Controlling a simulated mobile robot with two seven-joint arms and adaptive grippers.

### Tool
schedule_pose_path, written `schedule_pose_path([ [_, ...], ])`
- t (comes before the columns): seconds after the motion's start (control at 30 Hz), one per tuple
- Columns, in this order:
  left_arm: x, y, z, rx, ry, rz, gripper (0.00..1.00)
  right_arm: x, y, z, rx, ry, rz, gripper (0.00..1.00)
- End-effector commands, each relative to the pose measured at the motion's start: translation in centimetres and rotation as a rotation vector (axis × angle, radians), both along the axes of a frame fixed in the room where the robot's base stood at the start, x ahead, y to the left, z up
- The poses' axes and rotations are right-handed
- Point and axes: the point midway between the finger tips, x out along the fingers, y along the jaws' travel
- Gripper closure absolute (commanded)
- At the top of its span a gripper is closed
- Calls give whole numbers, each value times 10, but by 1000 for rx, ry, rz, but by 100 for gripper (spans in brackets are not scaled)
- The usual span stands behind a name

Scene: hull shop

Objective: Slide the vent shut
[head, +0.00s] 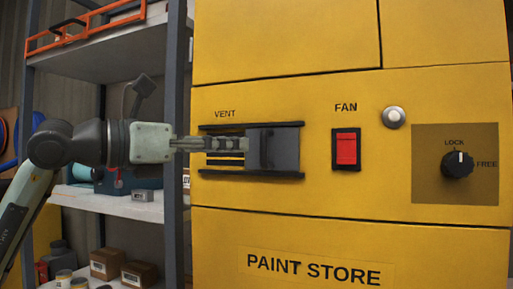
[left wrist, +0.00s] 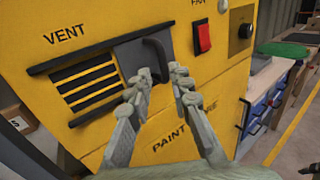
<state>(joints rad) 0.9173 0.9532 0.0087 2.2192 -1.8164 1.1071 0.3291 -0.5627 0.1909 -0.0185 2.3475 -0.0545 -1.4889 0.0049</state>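The vent on the yellow cabinet has a dark grey sliding cover (head: 286,148) between two black rails. The cover sits at the right end, and several dark slots show uncovered at the left (left wrist: 88,82). A dark upright handle (left wrist: 157,55) stands out from the cover. My left gripper (head: 242,144) reaches in from the left, in front of the vent. In the left wrist view its fingers (left wrist: 162,78) are apart, with the handle's lower end showing between and behind the tips. Whether they touch it I cannot tell. My right gripper is not in view.
Right of the vent are a red fan switch (head: 346,149), a round silver button (head: 393,117) and a black lock knob (head: 457,164). A shelf rack (head: 174,130) with boxes and cans stands left of the cabinet, close to my left arm.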

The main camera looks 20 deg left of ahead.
Motion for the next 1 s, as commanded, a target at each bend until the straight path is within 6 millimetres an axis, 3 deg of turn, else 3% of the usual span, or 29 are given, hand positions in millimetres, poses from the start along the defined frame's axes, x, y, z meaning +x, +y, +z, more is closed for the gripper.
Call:
schedule_pose_path([
  [0.4, 50, -37, 2, -5, 2, -6, 80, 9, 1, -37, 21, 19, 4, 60],
  [0.8, 59, -43, 0, -3, 1, -5, 80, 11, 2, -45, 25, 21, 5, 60],
  [1.0, 58, -43, 0, -4, 1, -6, 100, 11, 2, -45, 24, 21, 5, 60],
])
